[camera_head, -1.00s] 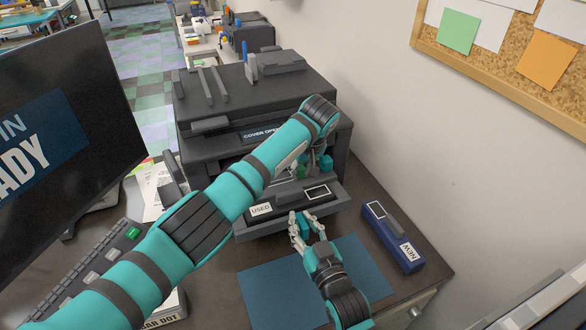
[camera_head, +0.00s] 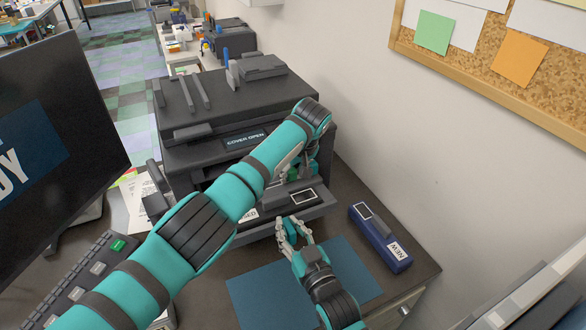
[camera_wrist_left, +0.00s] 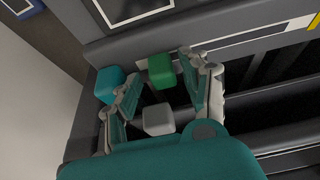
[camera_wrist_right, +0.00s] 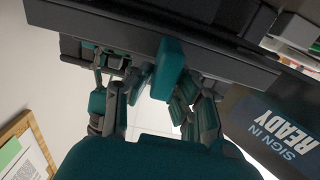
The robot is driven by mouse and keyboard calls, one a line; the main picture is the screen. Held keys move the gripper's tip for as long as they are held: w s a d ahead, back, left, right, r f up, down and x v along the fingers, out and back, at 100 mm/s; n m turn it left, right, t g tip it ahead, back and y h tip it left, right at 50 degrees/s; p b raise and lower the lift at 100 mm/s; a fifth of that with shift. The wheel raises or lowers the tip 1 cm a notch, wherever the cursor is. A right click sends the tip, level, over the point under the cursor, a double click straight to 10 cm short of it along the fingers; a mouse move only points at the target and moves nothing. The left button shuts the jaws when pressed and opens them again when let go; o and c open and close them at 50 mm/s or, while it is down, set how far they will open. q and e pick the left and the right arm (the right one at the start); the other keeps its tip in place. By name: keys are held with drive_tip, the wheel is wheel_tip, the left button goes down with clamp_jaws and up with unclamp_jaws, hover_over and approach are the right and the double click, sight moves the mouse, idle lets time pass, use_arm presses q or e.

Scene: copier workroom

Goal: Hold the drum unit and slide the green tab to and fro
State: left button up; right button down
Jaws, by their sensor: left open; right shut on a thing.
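The dark drum unit (camera_head: 276,208) with a white-framed rectangle and a partly hidden label lies at the front of the printer. The green tab (camera_wrist_left: 161,71) stands between the spread fingers of my left gripper (camera_wrist_left: 160,92), which is open, with a gap visible beside the tab. In the head view my left arm partly covers this area. My right gripper (camera_head: 293,222) is at the unit's front edge. In the right wrist view its fingers close on a teal handle (camera_wrist_right: 168,65) that projects from a dark body above; the exact contact is partly hidden.
The printer (camera_head: 240,100) reads COVER OPEN. A blue box marked NEW (camera_head: 380,238) lies to the right. A blue mat (camera_head: 255,295) lies in front, under my right arm. A monitor (camera_head: 60,130) and keyboard (camera_head: 90,270) are at left; a wall borders the right.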

sight(279, 183)
use_arm(q)
drive_tip(key=shift+a, duration=0.1)
drive_tip(key=shift+a, duration=0.3)
drive_tip(key=a, duration=0.1)
drive_tip(key=s+a, duration=0.1)
drive_tip(key=a, duration=0.1)
drive_tip(key=shift+s+f, duration=0.1)
drive_tip(key=shift+s, duration=0.1)
drive_tip(key=v, duration=1.2)
drive_tip(key=w+d+r+m+t+h, duration=0.5)
drive_tip(key=w+r+m+t+h, duration=0.3)
drive_tip(key=m, duration=0.5)
drive_tip(key=s+a+f+m+g, duration=0.1)
drive_tip(key=s+f+g, duration=0.3)
drive_tip(key=s, duration=0.7)
drive_tip(key=s+a+f+m+g, duration=0.1)
drive_tip(key=s+f+m+g, duration=0.2)
drive_tip(key=s, duration=0.8)
drive_tip(key=s+a+f+m+g+h, duration=0.1)
drive_tip(key=s+a+f+m+g, duration=0.1)
drive_tip(key=s+f+g, duration=0.5)
drive_tip(key=s+f, duration=0.1)
drive_tip(key=s, duration=0.4)
drive_tip(key=shift+m, duration=0.3)
drive_tip(key=shift+a, duration=0.1)
